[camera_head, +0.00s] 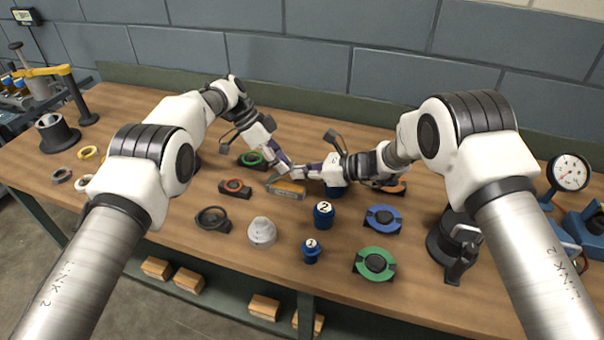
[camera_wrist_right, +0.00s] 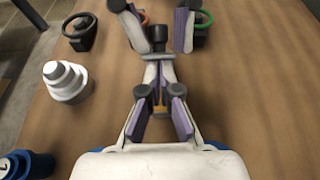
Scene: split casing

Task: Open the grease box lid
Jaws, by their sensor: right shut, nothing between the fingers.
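A small box with an orange-yellow top and a light label strip (camera_head: 288,188), which looks like the grease box, sits near the middle of the bench. My left gripper (camera_head: 281,168) reaches down from the upper left just behind the box; whether its fingers touch it is unclear. My right gripper (camera_head: 306,172) comes in from the right, beside the left fingertips, shut and empty. In the right wrist view my right gripper (camera_wrist_right: 160,68) covers most of the box; only a small orange patch shows between its links. The lid's state cannot be made out.
Close by are an orange-ringed part (camera_head: 235,187), a green-ringed part (camera_head: 251,160), a white stepped cone (camera_head: 262,232) and a blue canister (camera_head: 324,214). Blue (camera_head: 383,219) and green (camera_head: 375,263) ringed parts lie right. A dial gauge (camera_head: 568,174) stands far right.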

